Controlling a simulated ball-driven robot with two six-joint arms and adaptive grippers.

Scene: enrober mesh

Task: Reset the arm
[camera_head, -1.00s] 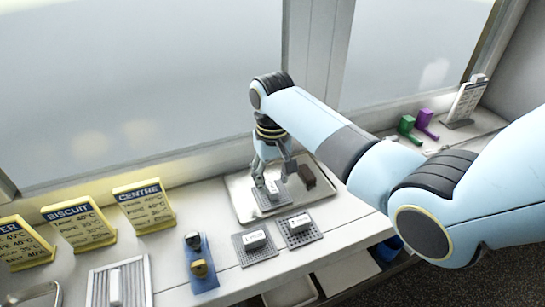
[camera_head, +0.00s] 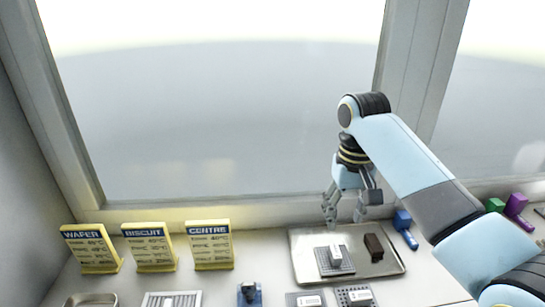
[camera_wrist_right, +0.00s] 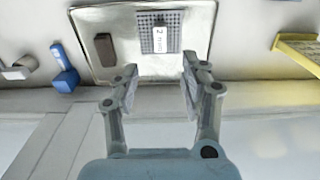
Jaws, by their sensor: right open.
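My right gripper (camera_head: 345,214) is open and empty above the back edge of a metal tray (camera_head: 388,246). In the right wrist view the open fingers (camera_wrist_right: 158,82) have nothing between them. A grey mesh square (camera_head: 347,266) with a white labelled block (camera_head: 336,253) on it lies in the tray, in front of the gripper. A dark brown bar (camera_head: 374,246) lies beside it to the right; it also shows in the right wrist view (camera_wrist_right: 104,49). My left gripper is not in view.
Yellow WAFER (camera_head: 91,249), BISCUIT (camera_head: 150,248) and CENTRE (camera_head: 209,246) signs stand on the left. A blue piece (camera_head: 404,222) is right of the tray, with green (camera_head: 494,205) and purple (camera_head: 517,206) pieces farther right. More mesh squares (camera_head: 355,297) lie at the front.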

